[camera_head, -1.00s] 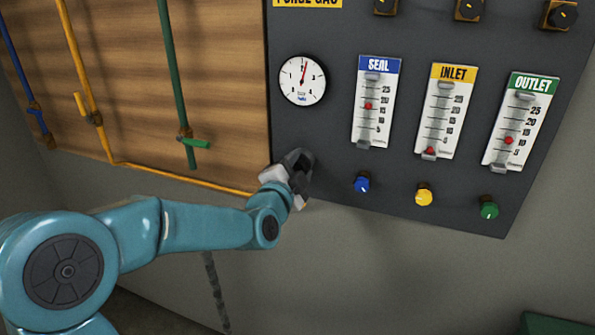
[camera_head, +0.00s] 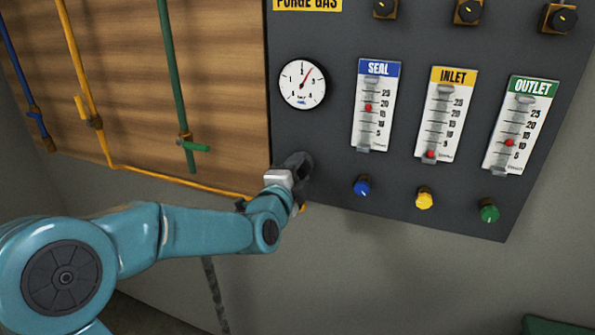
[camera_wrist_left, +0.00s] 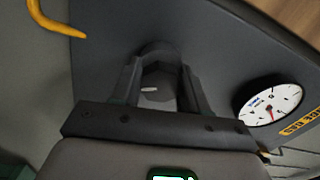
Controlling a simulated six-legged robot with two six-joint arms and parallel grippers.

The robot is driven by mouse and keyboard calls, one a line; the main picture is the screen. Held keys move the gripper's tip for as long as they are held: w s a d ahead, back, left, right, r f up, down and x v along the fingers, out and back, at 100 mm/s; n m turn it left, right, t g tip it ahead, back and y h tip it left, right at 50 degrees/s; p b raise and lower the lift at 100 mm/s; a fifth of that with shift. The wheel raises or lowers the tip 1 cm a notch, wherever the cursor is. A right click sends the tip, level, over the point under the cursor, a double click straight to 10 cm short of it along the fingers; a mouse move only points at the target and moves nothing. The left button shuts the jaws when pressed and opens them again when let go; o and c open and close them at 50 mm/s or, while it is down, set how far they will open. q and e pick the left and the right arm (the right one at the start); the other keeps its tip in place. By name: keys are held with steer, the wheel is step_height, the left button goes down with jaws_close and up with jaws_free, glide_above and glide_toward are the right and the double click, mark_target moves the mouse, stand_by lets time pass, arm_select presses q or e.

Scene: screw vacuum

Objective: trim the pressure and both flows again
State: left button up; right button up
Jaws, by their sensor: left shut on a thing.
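My left gripper (camera_head: 299,168) is shut on a dark knob (camera_wrist_left: 158,82) below the pressure gauge; in the head view the fingers mostly hide the knob. The round white gauge (camera_head: 302,83) has its red needle between 2 and 3. It also shows in the left wrist view (camera_wrist_left: 270,103). The seal flow meter (camera_head: 375,106) has its red float between 15 and 20. The inlet meter (camera_head: 446,114) has its float near the bottom. The outlet meter (camera_head: 519,126) has its float near 10. Below them are blue (camera_head: 362,185), yellow (camera_head: 424,200) and green (camera_head: 489,212) knobs. My right gripper is not in view.
Several black knobs on brass bases, one of them here (camera_head: 469,11), line the panel's top. Left of the dark panel (camera_head: 330,135), blue, yellow (camera_head: 85,75) and green (camera_head: 175,80) pipes with valve handles run over a wooden board. Space before the coloured knobs is clear.

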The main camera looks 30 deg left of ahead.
arm_select(q)
steer(key=shift+r, duration=0.2)
steer(key=o, duration=1.1)
steer(key=shift+w+d, duration=0.1)
steer(key=shift+d, duration=0.05)
steer(key=shift+c, duration=0.2)
steer(key=shift+f, duration=0.1)
steer(key=shift+s, duration=0.2)
steer(key=b+v, duration=0.1)
steer(key=v, duration=1.5)
